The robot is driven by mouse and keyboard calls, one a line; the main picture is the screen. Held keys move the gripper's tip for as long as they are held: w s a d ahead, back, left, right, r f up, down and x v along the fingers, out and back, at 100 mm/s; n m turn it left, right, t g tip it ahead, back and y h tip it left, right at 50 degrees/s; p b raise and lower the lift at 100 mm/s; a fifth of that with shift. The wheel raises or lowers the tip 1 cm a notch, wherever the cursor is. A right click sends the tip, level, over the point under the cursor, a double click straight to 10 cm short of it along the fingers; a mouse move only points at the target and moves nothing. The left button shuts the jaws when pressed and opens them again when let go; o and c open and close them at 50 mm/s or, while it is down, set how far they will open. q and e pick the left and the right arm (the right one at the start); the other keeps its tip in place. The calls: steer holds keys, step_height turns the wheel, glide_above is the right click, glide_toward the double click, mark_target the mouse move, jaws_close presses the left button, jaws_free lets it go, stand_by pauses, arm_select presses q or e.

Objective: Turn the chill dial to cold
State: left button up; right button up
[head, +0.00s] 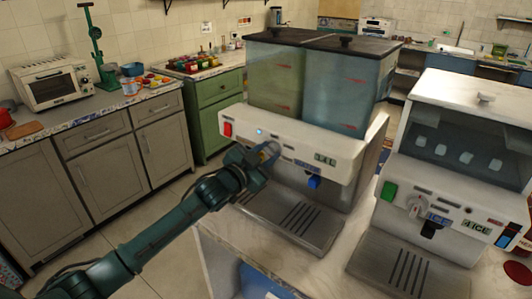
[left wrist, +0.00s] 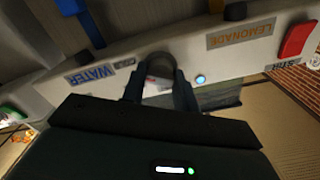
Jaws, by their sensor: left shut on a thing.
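The drink dispenser has a white front panel (head: 345,145) and two tanks. My left gripper (head: 268,152) reaches that panel from the left, between a blue light (head: 260,132) and the lever side. In the left wrist view my left gripper (left wrist: 160,92) is shut around the round chill dial (left wrist: 158,60), one finger on each side. The fingers hide most of the dial, so its pointer setting cannot be read. A small label next to WATER is partly covered by a finger. My right gripper is not in view.
A red switch (head: 227,129) sits left on the panel, and a blue tap lever (head: 314,182) hangs below it. An ice machine (head: 460,150) with its own dial (head: 415,206) stands at right. A drip tray (head: 295,215) lies under the dispenser.

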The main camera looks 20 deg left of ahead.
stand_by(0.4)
arm_select(q)
steer(key=o, duration=1)
steer(key=shift+c, duration=0.2)
steer(key=b+v, duration=0.2)
steer(key=v, duration=1.1)
steer(key=shift+s, duration=0.1)
